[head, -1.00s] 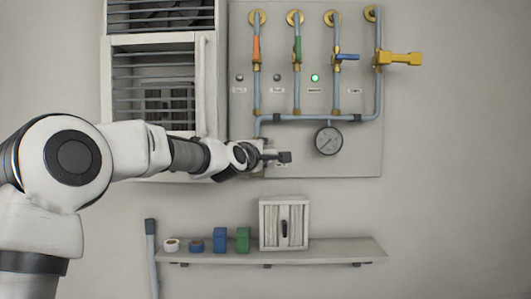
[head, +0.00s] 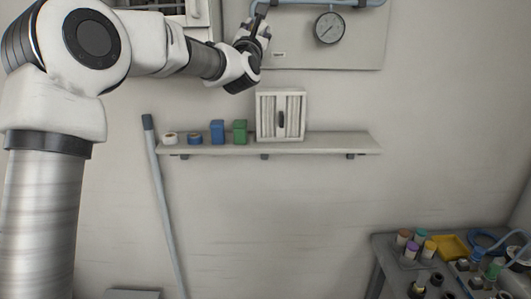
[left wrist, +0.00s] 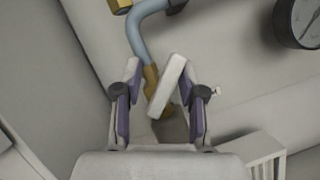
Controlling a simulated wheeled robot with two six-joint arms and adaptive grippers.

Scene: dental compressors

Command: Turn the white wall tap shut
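The white wall tap's handle (left wrist: 168,85) shows in the left wrist view as a pale, tilted bar beside a brass fitting (left wrist: 151,76) at the end of a blue-grey pipe (left wrist: 140,38). My left gripper (left wrist: 163,88) is open, with one finger on each side of the handle. In the head view my left gripper (head: 259,27) is at the lower left of the pipe panel, fingers upward in the picture. I cannot make out the tap there. My right gripper is in neither current view.
A pressure gauge (head: 329,29) hangs on the panel (head: 362,48) right of my gripper. Below are a wall shelf (head: 320,146) with a small white cabinet (head: 281,115), blue and green boxes and tape rolls. A cluttered bench (head: 392,248) stands at lower right.

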